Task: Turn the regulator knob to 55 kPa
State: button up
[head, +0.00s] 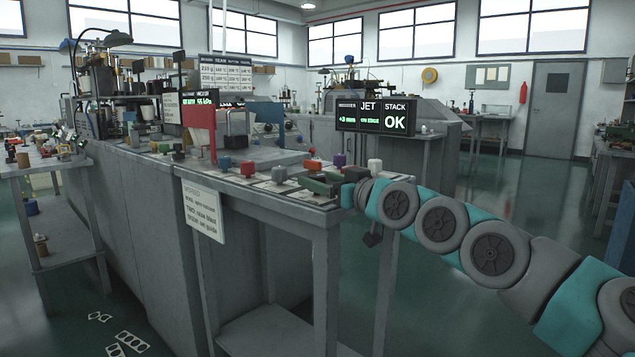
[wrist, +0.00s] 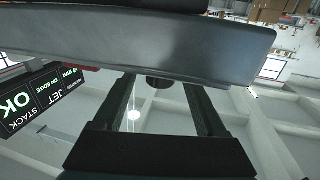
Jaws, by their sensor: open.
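A short dark round piece (wrist: 159,82) shows between the fingertips, under a grey slab (wrist: 150,45). I cannot tell whether it is the regulator knob or whether the fingers touch it. A dark display (head: 205,97) with a green kPa reading stands behind the red panel, partly hidden; its number is hard to read.
A red panel (head: 200,130) rises at the left. Floor right of the bench is clear.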

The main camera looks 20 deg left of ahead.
jog(key=b+v, duration=0.1)
jog(key=v, duration=0.5)
jog(key=shift+s, duration=0.1)
dwell(0.3)
